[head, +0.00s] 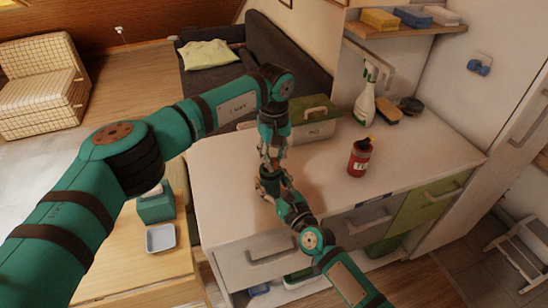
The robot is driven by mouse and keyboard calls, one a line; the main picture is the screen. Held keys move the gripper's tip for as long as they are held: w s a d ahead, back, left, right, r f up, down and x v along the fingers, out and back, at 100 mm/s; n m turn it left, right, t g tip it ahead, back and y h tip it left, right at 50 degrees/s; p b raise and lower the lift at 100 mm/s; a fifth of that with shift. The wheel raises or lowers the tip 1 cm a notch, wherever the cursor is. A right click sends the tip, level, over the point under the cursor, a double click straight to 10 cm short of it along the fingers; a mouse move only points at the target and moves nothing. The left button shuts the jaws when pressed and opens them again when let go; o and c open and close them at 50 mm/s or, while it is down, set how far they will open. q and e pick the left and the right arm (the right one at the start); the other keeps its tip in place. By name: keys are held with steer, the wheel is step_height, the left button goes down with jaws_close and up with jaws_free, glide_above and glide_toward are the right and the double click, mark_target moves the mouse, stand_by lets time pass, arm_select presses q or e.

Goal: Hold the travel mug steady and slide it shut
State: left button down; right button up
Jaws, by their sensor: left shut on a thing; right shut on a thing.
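My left gripper (270,158) points down over the white counter, its arm coming in from the left. My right gripper (268,178) reaches in from the lower right and meets it just below. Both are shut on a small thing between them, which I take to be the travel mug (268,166). The grippers hide most of it, so its lid and how far that is slid cannot be made out.
A red bottle (359,157) stands on the counter (420,150) to the right. A white spray bottle (366,100), a sponge (387,112) and a grey box with a green lid (315,122) stand behind. Drawers (262,256) line the front. The counter's right part is clear.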

arm_select(q)
steer(key=shift+s+a, duration=0.25)
steer(key=shift+a, duration=0.45)
steer(key=shift+s+a, duration=0.2)
steer(key=shift+a, duration=0.45)
steer(key=shift+d, duration=0.1)
arm_select(e)
steer(key=shift+d, duration=0.1)
arm_select(q)
steer(key=c, duration=1.3)
jaws_free()
step_height(320, 180, up, 12)
steer(key=shift+r, duration=0.1)
